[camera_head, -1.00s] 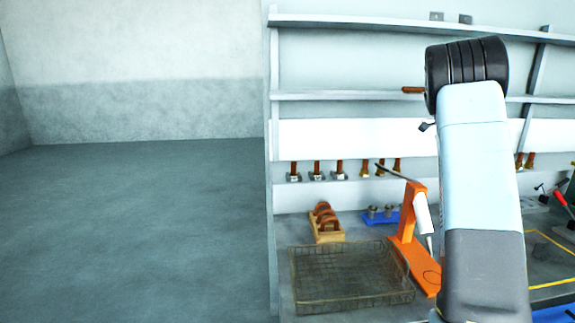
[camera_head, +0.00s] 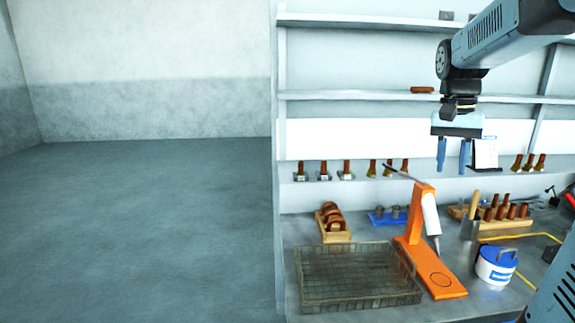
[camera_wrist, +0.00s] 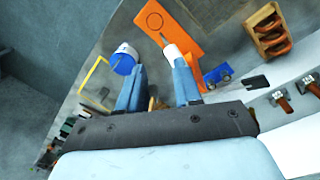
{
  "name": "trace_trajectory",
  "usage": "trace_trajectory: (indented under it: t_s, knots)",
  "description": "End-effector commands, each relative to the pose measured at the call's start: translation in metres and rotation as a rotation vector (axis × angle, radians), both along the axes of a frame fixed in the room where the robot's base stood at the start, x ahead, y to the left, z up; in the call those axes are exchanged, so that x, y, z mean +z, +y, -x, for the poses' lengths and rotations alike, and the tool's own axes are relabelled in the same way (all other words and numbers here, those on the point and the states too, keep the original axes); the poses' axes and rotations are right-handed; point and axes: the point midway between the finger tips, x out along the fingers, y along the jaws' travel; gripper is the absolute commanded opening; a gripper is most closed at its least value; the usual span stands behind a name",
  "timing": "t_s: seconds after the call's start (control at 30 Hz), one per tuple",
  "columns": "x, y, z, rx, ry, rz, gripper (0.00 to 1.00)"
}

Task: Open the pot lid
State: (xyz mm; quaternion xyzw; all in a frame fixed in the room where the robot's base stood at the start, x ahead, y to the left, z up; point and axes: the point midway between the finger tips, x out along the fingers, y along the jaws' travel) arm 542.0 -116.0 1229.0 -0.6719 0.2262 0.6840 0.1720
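The pot (camera_head: 495,268) is small, white and blue, and stands on the bench right of the orange stand. In the wrist view the pot (camera_wrist: 123,63) shows beyond the left fingertip. My gripper (camera_head: 453,170) hangs above the bench, fingers pointing down, open and empty, well above the pot and a little left of it. In the wrist view the fingers (camera_wrist: 158,72) are apart with nothing between them.
An orange stand (camera_head: 432,265) with a white tool is just left of the pot. A wire basket (camera_head: 358,300) lies further left. A scraper in a grey holder (camera_head: 470,228) and a wooden rack (camera_head: 505,222) stand behind the pot. Shelves (camera_head: 360,96) line the wall.

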Motion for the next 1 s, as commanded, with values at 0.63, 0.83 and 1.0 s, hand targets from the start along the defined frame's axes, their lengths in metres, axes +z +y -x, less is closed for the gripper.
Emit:
trace_trajectory:
  t_s: [0.63, 0.83, 1.0]
  knots:
    - [-0.032, 0.097, 0.121, 0.458, -0.389, 0.027, 0.34]
    - [-0.048, 0.112, 0.144, 0.549, -0.469, 0.054, 0.34]
    - [-0.053, 0.116, 0.151, 0.578, -0.494, 0.064, 0.34]
